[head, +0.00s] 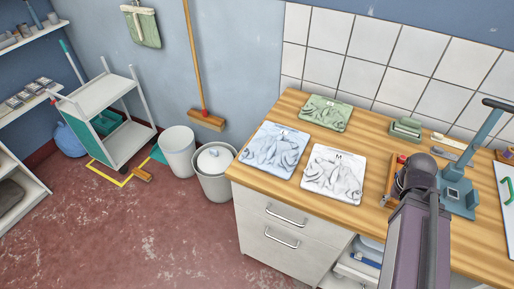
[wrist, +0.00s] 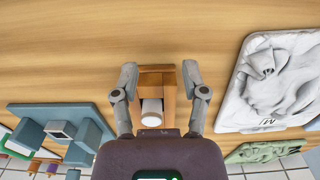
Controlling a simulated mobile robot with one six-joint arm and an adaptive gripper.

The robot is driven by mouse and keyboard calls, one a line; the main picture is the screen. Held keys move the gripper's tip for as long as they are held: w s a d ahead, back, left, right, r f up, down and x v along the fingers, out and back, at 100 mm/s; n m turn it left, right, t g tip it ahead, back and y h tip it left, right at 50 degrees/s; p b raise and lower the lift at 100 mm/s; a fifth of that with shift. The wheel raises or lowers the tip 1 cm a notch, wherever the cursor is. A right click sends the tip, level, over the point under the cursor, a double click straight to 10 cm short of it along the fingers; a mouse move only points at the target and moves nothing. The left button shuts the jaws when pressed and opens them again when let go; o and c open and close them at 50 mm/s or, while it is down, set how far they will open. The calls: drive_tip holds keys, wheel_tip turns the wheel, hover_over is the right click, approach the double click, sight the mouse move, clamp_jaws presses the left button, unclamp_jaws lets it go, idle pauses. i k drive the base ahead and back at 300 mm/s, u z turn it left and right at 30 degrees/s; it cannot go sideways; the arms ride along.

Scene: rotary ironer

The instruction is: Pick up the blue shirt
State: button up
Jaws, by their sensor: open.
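The blue shirt (head: 273,150) lies folded flat near the left front corner of the wooden counter. In the head view my arm hides most of the gripper.
On the counter (head: 257,178), a green dish (head: 405,128) stands behind the box (head: 390,190). A blue-grey press stand (head: 458,195) is close to the right of my arm. Tiled wall borders the back. Two bins (head: 178,152) stand on the floor left of the counter.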

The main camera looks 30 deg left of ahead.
sight(275, 149)
drive_tip(key=u, duration=1.15)
drive_tip(key=k, duration=0.95)
drive_tip(key=z, duration=0.05)
drive_tip(key=i, duration=0.85)
